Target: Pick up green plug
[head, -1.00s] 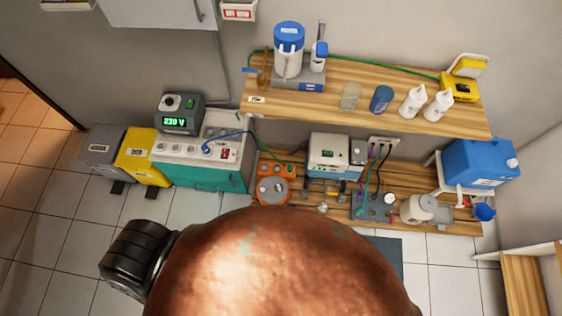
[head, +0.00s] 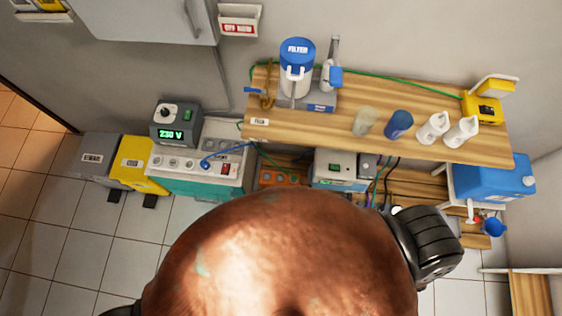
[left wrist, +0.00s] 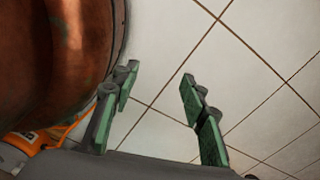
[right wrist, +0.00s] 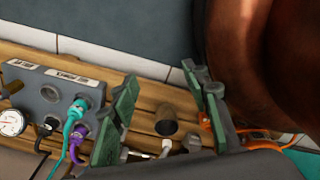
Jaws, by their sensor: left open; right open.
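The green plug (right wrist: 78,108) shows in the right wrist view as a teal-green plug with a teal cable. It sits in a grey socket box (right wrist: 48,92), touching or close beside a purple plug (right wrist: 80,130). My right gripper (right wrist: 162,85) is open, to the right of the plug in that view, with nothing visible between its fingers. The nearer finger is close to the plug in the picture; their depth gap is unclear. My left gripper (left wrist: 158,78) is open and empty above floor tiles. In the head view my own body hides the socket box and both grippers.
A wooden lower shelf (right wrist: 35,52) carries the box, a pressure gauge (right wrist: 12,122), a brown cylinder (right wrist: 167,121) and orange cables (right wrist: 255,135). A wooden upper shelf (head: 310,128) with bottles overhangs this area. Tiled floor (head: 65,240) is free at the left.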

